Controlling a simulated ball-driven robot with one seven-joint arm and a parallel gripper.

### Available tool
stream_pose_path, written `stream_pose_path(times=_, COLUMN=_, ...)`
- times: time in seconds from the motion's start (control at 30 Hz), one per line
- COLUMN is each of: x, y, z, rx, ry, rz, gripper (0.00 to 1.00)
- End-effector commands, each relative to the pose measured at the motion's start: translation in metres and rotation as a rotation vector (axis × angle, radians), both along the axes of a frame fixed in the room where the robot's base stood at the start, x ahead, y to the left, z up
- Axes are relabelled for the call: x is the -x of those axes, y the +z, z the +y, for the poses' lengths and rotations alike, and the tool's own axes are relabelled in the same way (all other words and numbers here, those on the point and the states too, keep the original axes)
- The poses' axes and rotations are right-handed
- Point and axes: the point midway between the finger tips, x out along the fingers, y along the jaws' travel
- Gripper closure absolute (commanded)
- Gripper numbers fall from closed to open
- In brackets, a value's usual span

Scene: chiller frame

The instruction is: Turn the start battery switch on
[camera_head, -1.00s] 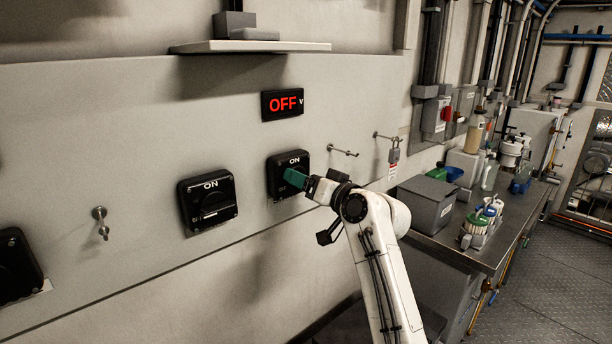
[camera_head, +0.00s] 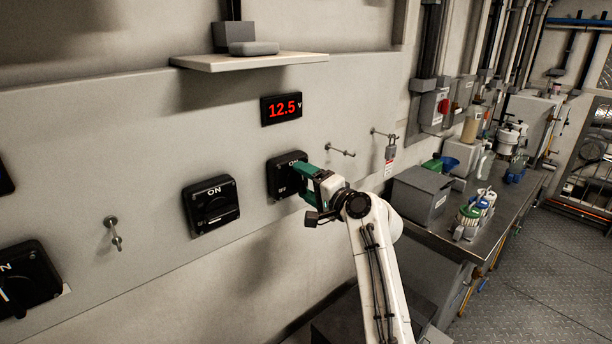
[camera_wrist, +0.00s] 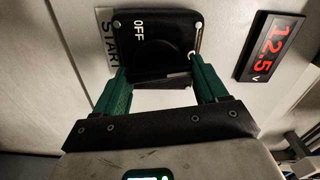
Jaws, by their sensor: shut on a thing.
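The start battery switch (camera_head: 276,180) is a black box on the wall panel, under a display (camera_head: 282,108) that reads 12.5 V in red. My gripper (camera_head: 299,175) is at the front of this switch, its green fingers shut on the knob, which they mostly hide. In the wrist view the switch (camera_wrist: 153,38) lies ahead with a START label (camera_wrist: 107,38) beside it. My gripper (camera_wrist: 158,66) has one finger on either side of the knob there. The display (camera_wrist: 269,48) shows 12.5 there too.
Another black switch (camera_head: 211,204) is to the left, with a metal peg (camera_head: 113,232) and a further switch (camera_head: 27,281) beyond. A shelf (camera_head: 248,61) juts out above. A padlock with a tag (camera_head: 390,151) hangs at right. A bench (camera_head: 494,241) with a grey box (camera_head: 421,196) stands right.

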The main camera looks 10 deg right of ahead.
Motion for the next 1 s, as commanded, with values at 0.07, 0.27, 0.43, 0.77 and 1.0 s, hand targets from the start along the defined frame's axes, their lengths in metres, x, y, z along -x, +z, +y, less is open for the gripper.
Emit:
stream_pose_path(times=0.07, x=-0.0004, y=0.0024, z=-0.0013, rx=-0.042, ry=-0.002, rz=0.028, gripper=0.58)
stream_pose_path(times=0.27, x=-0.0007, y=0.0006, z=-0.0019, rx=-0.121, ry=-0.003, rz=0.082, gripper=0.58)
stream_pose_path(times=0.43, x=-0.0007, y=-0.0005, z=-0.0017, rx=-0.158, ry=-0.003, rz=0.106, gripper=0.58)
stream_pose_path(times=0.77, x=-0.0007, y=-0.0014, z=-0.0019, rx=-0.175, ry=-0.003, rz=0.118, gripper=0.58)
stream_pose_path(times=1.0, x=-0.0007, y=-0.0015, z=-0.0021, rx=-0.175, ry=-0.004, rz=0.118, gripper=0.24)
